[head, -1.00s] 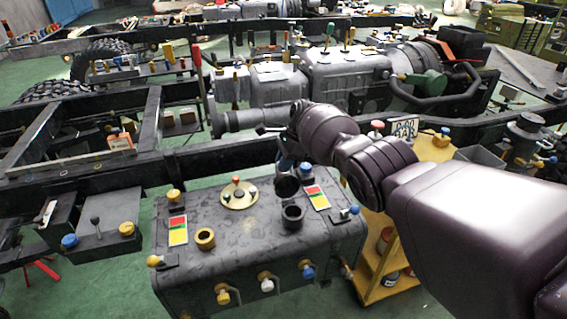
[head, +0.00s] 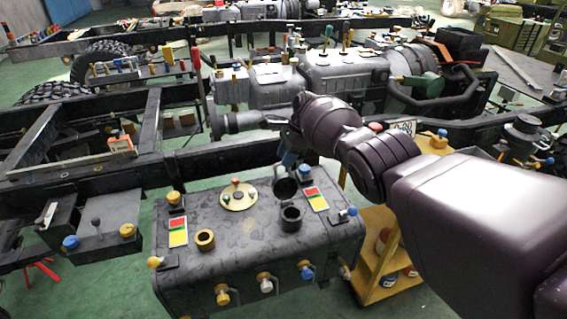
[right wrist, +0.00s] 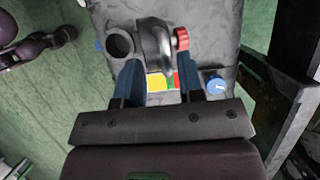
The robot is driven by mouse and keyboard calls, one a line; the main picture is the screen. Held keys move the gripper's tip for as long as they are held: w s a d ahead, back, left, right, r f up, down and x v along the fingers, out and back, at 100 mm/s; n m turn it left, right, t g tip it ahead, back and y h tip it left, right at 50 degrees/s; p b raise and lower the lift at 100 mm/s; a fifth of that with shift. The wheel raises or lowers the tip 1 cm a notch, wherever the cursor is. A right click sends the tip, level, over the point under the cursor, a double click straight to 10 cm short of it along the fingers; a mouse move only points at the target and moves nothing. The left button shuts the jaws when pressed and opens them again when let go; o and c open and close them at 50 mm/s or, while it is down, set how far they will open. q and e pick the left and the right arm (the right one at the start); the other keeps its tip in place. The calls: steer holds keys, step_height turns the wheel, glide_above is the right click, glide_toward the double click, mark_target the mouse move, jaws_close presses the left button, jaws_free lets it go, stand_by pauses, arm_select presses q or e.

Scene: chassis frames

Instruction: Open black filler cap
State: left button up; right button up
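The black filler cap (head: 285,188) stands raised beside its filler neck (head: 292,217) on top of the dark grey tank (head: 240,262). The neck's round mouth is uncovered. My left gripper is not in view.
A brass-coloured neck (head: 205,240), a round yellow plate (head: 238,196) and red-yellow-green labels (head: 178,232) are on the tank top. A black chassis rail (head: 225,157) runs behind the tank. A yellow shelf cart (head: 380,262) stands at its right.

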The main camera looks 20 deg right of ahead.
steer(key=p+v, duration=0.1)
steer(key=v, duration=0.6)
steer(key=shift+d+r, duration=0.2)
steer(key=shift+r, duration=0.05)
